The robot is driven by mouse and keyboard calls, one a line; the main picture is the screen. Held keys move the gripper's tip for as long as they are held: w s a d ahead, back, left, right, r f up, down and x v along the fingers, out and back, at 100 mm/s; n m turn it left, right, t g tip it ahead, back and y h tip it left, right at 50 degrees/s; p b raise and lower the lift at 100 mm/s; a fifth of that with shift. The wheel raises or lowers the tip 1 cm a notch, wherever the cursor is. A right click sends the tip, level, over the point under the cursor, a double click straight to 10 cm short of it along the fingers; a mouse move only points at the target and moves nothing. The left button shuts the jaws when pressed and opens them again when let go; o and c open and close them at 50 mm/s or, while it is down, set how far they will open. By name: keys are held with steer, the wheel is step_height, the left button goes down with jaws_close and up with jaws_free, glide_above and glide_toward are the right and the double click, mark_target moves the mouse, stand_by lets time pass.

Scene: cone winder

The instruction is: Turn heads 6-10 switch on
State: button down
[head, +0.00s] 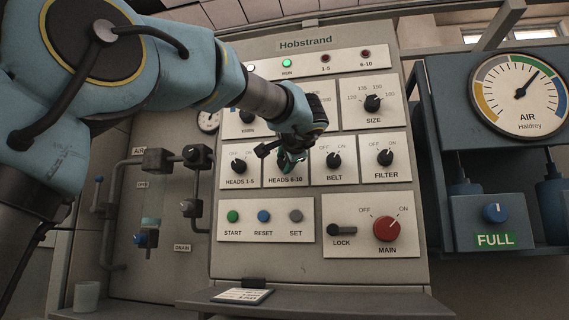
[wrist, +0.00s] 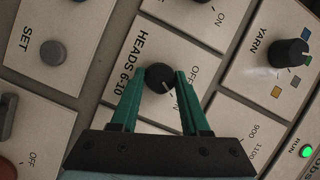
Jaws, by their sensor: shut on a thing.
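The black HEADS 6-10 knob (wrist: 160,77) sits on a cream plate (wrist: 128,64) on the panel. My gripper (wrist: 157,85) is shut on it, with one green finger on each side in the wrist view. Its white mark points down and right in that view, to the side of the OFF label. In the head view my gripper (head: 289,160) covers the knob above the HEADS 6-10 text. The 6-10 lamp (head: 366,52) looks dark red.
HEADS 1-5 (head: 238,166) and BELT (head: 333,161) knobs flank it closely. Below are START, RESET and SET buttons, a LOCK lever (head: 342,230) and red MAIN knob (head: 386,229). The RUN lamp (head: 287,62) glows green. An air gauge stands at the right.

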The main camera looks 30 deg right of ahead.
steer(key=shift+c, duration=1.9)
jaws_free()
steer(key=b+v, duration=0.1)
steer(key=v, duration=0.9)
steer(key=shift+s, duration=0.4)
